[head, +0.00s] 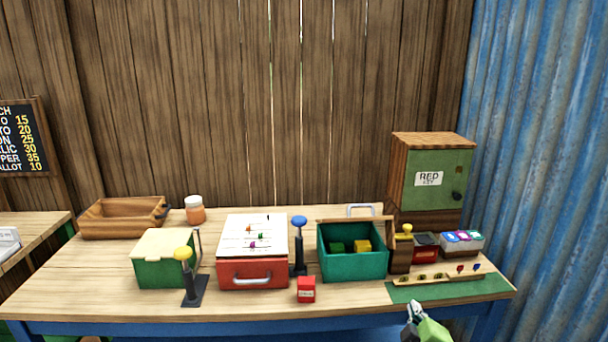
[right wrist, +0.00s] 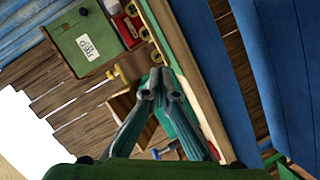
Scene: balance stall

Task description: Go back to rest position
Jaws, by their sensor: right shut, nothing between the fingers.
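My right gripper (head: 414,308) is at the bottom of the head view, in front of the table's front edge near the green mat. It is shut and empty. In the right wrist view its two fingers (right wrist: 158,84) meet at the tips, with nothing between them. My left gripper is not in the head view.
The wooden table (head: 90,290) bears a green box (head: 160,272), a red drawer box (head: 252,275), a teal open box (head: 353,265), a small red block (head: 306,290) and a green mat (head: 405,293). A green-doored cabinet (head: 436,180) stands back right. Corrugated metal (head: 540,150) bounds the right.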

